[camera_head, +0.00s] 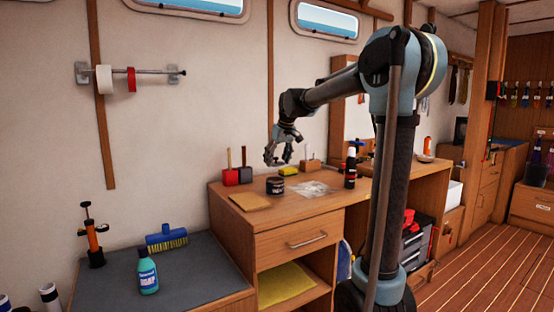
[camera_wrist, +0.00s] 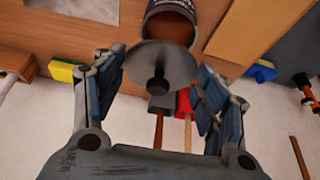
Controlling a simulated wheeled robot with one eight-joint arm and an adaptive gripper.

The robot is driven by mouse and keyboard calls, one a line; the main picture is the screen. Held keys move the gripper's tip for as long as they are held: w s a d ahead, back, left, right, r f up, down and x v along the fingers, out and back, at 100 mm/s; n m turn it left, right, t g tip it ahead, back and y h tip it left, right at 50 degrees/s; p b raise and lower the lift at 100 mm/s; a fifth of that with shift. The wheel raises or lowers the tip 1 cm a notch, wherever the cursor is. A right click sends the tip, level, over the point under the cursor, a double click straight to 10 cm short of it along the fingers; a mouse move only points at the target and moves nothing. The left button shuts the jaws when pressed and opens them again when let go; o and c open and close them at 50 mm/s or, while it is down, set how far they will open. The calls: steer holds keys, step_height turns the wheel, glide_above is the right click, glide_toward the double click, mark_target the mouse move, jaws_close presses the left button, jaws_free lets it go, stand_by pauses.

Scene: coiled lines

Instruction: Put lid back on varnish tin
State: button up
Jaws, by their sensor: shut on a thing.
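The varnish tin (camera_head: 275,186) is a small dark can with a pale label, standing upright on the wooden bench. In the wrist view the tin (camera_wrist: 168,24) shows its open mouth with brown inside. My gripper (camera_head: 278,160) is above the tin in the head view, pointing down. In the wrist view my gripper (camera_wrist: 158,90) is shut on the lid (camera_wrist: 172,62), a grey disc with a dark knob, held between the two fingers. The lid overlaps the near part of the tin's mouth in that view and appears apart from it. I cannot make out the lid in the head view.
A red and a dark brush (camera_head: 238,176) stand behind the tin. A yellow sponge (camera_head: 289,171) and a dark bottle (camera_head: 350,168) are on the bench (camera_head: 275,217).

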steer(key=shift+s+a+f, duration=0.1)
steer(key=shift+f, duration=1.3)
steer(key=shift+a+f, duration=0.1)
steer(key=shift+f, duration=1.25)
steer(key=shift+s+r, duration=0.1)
steer(key=shift+r, duration=0.05)
steer(key=shift+f, duration=0.2)
stand_by(0.4)
steer(key=o, duration=0.9)
steer(key=shift+o, duration=1.3)
